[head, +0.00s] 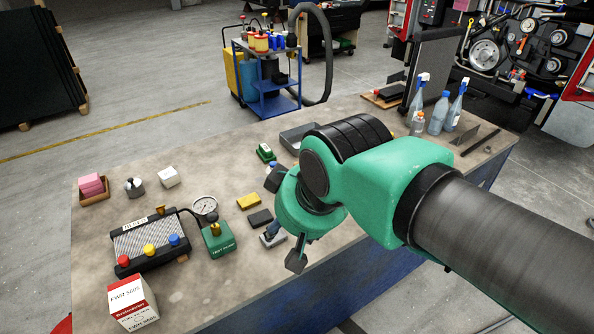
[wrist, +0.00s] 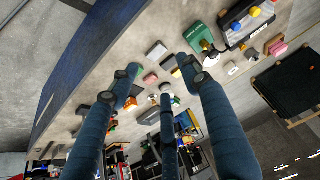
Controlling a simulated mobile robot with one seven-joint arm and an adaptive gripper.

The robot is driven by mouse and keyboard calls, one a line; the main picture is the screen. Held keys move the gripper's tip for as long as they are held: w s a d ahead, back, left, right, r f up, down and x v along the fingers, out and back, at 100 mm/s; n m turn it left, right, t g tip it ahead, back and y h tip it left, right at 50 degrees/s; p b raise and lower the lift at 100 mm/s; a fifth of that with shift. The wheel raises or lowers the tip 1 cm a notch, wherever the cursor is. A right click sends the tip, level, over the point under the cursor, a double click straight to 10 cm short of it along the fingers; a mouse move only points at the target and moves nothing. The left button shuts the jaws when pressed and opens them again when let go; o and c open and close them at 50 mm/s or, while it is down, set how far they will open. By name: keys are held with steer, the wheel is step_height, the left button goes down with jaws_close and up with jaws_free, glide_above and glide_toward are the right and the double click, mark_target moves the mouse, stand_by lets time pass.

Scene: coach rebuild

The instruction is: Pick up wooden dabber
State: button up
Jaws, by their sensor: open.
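I cannot make out the wooden dabber with certainty in either view; my arm and gripper cover part of the bench. My gripper (head: 283,220) is open over the middle of the bench (head: 205,295), near its front edge. Its blue fingers with dark tips are spread apart in the wrist view (wrist: 154,80), with nothing seen held between them. Small blocks lie beneath and beside the fingers, among them a yellow block (head: 248,201) and a dark block (head: 260,217). A grey piece (head: 272,240) is partly hidden behind a finger.
A green test pump (head: 218,240), a gauge (head: 205,207), a panel with coloured knobs (head: 150,245) and a red-white carton (head: 132,302) stand left. A green item (head: 265,152) and grey tray (head: 298,137) lie behind. Spray bottles (head: 438,113) stand far right.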

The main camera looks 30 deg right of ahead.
steer(key=w+d+r+g+p, duration=0.1)
steer(key=w+d+p, duration=0.2)
steer(key=w, duration=0.5)
steer(key=w+d+r+m+p, duration=0.1)
steer(key=w+d+r+p, duration=0.1)
steer(key=w+d, duration=0.35)
steer(key=w+d+r+g+p, duration=0.1)
steer(key=w+p, duration=0.2)
steer(key=w, duration=0.7)
steer(key=w+d+f+m+g+p, duration=0.1)
steer(key=w+d+f+p, duration=0.6)
steer(key=w+d+f, duration=0.9)
steer(key=shift+w+d+g+p, duration=0.3)
steer(key=shift+d+g, duration=0.3)
steer(key=shift+d, duration=0.35)
steer(key=shift+s, duration=0.1)
steer(key=shift+w+f+b, duration=0.1)
steer(key=shift+w+f, duration=0.05)
steer(key=shift+f, duration=1.25)
steer(key=shift+w+f+b, duration=0.15)
steer(key=shift+w+f, duration=0.05)
steer(key=shift+f, duration=1.2)
steer(key=shift+w+f+b, duration=0.1)
steer(key=shift+w+f, duration=0.05)
steer(key=shift+f, duration=1.25)
